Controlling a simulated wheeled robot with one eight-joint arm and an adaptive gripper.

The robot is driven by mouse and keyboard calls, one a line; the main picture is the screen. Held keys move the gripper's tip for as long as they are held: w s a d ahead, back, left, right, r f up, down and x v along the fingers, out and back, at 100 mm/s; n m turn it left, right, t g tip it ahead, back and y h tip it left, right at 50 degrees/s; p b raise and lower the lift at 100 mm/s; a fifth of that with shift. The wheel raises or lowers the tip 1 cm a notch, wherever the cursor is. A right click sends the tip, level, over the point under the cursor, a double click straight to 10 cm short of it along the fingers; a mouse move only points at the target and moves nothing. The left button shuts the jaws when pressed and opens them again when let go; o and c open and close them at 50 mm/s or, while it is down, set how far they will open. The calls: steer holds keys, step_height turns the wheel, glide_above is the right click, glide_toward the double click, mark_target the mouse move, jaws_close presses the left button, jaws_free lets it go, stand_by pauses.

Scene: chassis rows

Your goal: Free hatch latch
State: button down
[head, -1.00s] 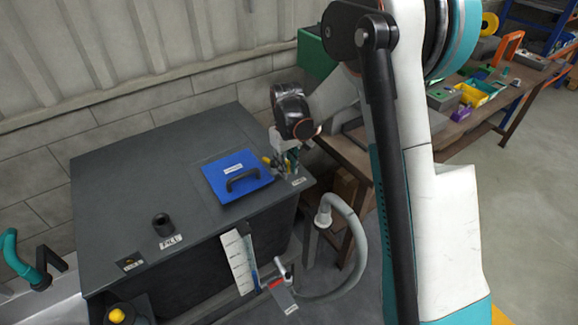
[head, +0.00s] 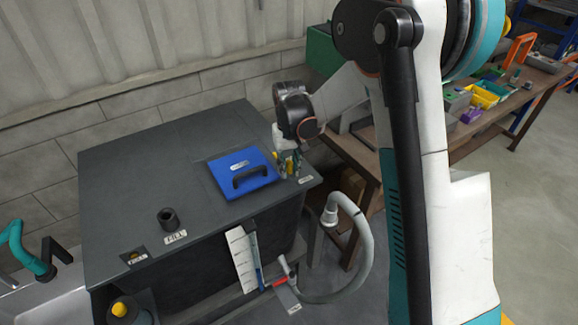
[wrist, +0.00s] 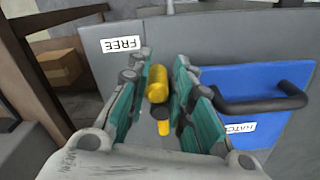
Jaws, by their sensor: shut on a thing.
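The blue hatch (head: 243,180) with a black handle lies flat on the dark grey tank top (head: 150,150). It also shows in the wrist view (wrist: 245,90), with its handle (wrist: 258,103) and label. My gripper (head: 287,165) is low over the tank corner, right of the hatch. In the wrist view my gripper (wrist: 162,75) has its green-padded fingers on either side of a yellow latch knob (wrist: 157,85) and is shut on it. A white FREE label (wrist: 121,44) is on the tank top, left of the knob. The latch's base is partly hidden by the fingers.
A black FILL neck (head: 168,220) rises from the tank's front. A grey hose (head: 362,245) curves beside the tank's right end. A wooden workbench (head: 475,125) with bins stands right, behind my arm. A pale wall is close behind the tank.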

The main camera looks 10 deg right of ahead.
steer(key=shift+w+r, duration=0.1)
steer(key=shift+w, duration=0.05)
steer(key=c, duration=1.5)
jaws_free()
steer(key=shift+d, duration=0.15)
step_height(320, 180, up, 12)
steer(key=shift+f, duration=0.1)
